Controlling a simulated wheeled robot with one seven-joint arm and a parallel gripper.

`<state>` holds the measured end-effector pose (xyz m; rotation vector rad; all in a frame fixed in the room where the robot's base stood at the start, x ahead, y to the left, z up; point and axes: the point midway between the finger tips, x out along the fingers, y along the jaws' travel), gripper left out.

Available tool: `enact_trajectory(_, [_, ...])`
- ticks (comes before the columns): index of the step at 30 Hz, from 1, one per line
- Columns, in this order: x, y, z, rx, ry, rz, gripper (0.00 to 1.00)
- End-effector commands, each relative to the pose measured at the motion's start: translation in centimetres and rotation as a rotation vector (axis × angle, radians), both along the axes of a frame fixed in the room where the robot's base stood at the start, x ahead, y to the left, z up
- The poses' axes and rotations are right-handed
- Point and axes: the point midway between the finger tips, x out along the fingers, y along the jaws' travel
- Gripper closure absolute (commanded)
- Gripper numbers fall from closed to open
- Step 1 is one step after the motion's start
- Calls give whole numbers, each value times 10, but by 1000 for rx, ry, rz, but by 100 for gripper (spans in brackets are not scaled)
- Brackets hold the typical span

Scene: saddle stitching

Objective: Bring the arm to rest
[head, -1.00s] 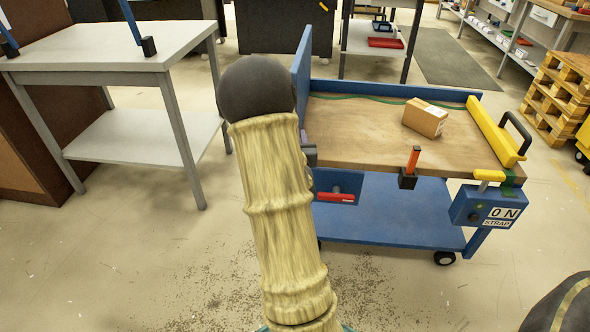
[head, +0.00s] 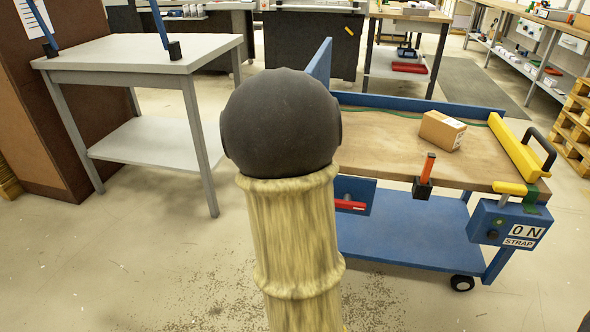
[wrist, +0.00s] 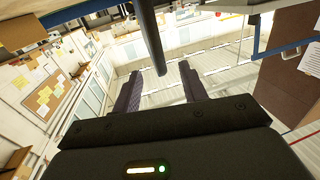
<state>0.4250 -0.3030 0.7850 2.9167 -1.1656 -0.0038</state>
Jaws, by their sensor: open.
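My arm (head: 295,235), in a pale ribbed sleeve with a dark round joint on top, stands upright in the middle of the head view. My gripper is hidden in that view. In the wrist view my gripper (wrist: 158,88) is open, with its two dark fingers apart. I see nothing held between them. A dark rod (wrist: 150,35) comes down from the top edge, in line with the gap; I cannot tell how far off it is.
A blue cart with a wooden top (head: 385,160) stands right of my arm, bearing a cardboard box (head: 442,131), a yellow bar (head: 515,147) and an orange-handled tool (head: 429,167). A grey table (head: 130,55) stands at left. Floor between them is partly hidden by my arm.

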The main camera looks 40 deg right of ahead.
Motion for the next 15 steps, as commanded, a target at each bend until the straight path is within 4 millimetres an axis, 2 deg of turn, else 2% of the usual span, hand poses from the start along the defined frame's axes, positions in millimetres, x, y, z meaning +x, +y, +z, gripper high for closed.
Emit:
enact_trajectory(6, [-10,-10,0,1,0,-29,57])
enact_trajectory(15, [-9,-9,0,1,0,-26,57])
